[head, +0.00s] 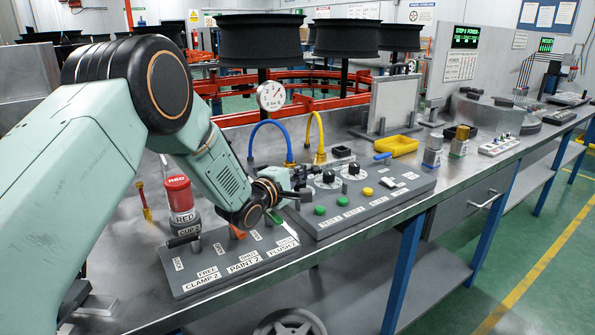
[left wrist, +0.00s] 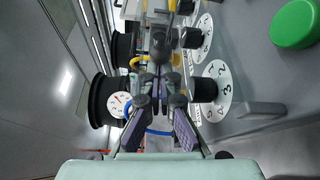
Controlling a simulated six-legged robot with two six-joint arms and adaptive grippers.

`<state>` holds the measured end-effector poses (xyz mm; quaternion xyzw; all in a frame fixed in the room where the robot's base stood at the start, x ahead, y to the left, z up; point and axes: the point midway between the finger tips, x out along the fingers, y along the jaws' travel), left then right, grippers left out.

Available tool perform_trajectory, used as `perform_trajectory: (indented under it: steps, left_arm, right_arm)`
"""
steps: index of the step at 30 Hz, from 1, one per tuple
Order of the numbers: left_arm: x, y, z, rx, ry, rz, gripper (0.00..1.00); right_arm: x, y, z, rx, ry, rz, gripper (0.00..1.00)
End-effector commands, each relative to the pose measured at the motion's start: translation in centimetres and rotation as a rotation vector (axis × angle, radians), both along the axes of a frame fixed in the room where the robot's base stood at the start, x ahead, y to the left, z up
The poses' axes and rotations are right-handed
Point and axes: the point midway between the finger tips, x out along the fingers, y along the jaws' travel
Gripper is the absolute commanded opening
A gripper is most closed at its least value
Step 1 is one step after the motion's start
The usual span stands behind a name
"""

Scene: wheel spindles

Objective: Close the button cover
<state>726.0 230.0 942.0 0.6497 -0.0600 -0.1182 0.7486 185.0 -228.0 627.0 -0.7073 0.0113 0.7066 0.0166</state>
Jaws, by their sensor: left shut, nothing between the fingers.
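The button cover cannot be clearly made out in either view; my left arm hides part of the panels. The grey control panel (head: 410,193) carries green buttons (head: 320,210), a yellow button (head: 367,191) and black dial knobs (head: 353,169). My left gripper (head: 303,185) is over the left end of this panel, beside the nearer dial. In the left wrist view its fingers (left wrist: 160,84) are shut and empty. A green button (left wrist: 292,26) and numbered dials (left wrist: 216,90) lie to their right. Whether the fingertips touch anything cannot be told. My right gripper is not in view.
Blue (head: 258,126) and yellow hoses (head: 318,125) rise behind. The bench's front edge is close.

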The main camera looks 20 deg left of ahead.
Motion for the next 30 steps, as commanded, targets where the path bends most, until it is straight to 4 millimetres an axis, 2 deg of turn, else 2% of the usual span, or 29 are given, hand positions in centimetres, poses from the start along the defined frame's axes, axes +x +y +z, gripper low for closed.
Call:
perform_trajectory:
  steps: [14,30]
  left_arm:
    - [-0.10,-0.13,0.08,0.009,-0.008,0.000,0.00]
    - [-0.46,-0.58,0.52,0.102,-0.080,0.000,0.00]
  right_arm:
    - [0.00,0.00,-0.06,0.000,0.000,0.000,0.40]
    - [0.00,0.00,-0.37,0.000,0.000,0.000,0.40]
